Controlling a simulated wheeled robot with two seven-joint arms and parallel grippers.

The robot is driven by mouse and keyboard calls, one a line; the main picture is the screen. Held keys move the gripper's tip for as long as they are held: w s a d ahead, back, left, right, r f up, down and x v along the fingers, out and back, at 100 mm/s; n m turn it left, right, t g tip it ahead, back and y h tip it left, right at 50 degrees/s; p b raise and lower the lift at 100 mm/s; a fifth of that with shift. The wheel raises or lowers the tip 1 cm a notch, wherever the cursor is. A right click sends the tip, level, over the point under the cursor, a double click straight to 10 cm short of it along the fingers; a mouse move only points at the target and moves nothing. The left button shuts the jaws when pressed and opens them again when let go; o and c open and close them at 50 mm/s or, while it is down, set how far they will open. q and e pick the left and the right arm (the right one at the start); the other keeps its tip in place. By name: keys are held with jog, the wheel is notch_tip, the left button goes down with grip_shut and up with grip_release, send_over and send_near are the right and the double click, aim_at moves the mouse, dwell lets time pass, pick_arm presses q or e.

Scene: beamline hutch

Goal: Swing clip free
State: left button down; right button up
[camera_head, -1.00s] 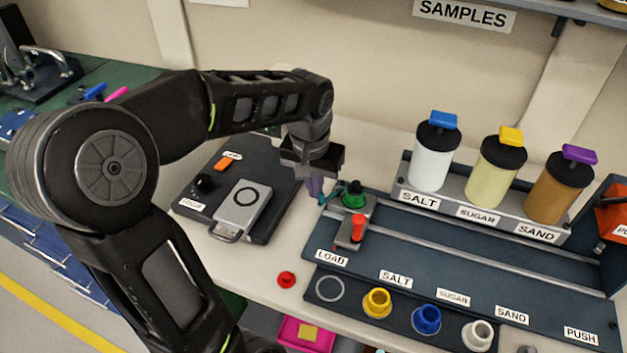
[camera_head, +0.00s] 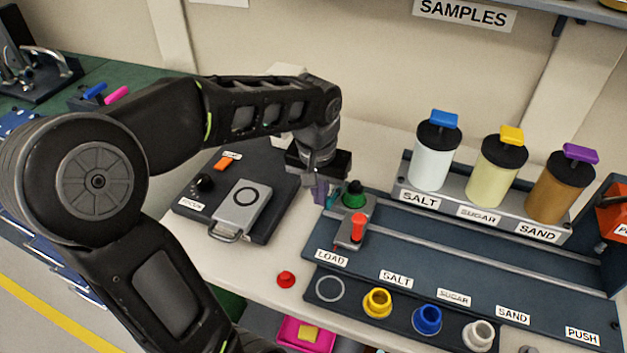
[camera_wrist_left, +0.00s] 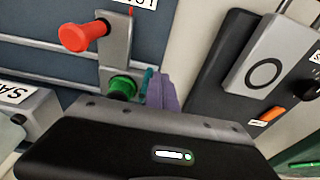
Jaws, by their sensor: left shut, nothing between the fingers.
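A small teal piece (camera_head: 331,199), which looks like the clip, stands beside the green knob (camera_head: 354,193) on the grey carriage (camera_head: 357,227) at the left end of the rail. It also shows in the left wrist view (camera_wrist_left: 148,78), partly hidden. My left gripper (camera_head: 320,193) points down with its purple fingers shut and empty. They are just left of the teal piece, very close to it; I cannot tell whether they touch. The wrist body hides part of the green knob in the left wrist view. My right gripper is out of view.
A red knob (camera_head: 358,222) stands on the carriage's near end. A dark panel (camera_head: 270,220) with a grey padlock-shaped plate (camera_head: 242,208) lies to the left. Salt, sugar and sand jars (camera_head: 495,172) stand behind the rail. Coloured cups (camera_head: 427,318) line the front; the rail's middle is clear.

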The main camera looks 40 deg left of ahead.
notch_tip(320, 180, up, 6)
jog(key=p, duration=0.5)
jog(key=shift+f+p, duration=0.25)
jog(key=shift+p, duration=0.05)
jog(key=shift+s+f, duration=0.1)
dwell(0.6)
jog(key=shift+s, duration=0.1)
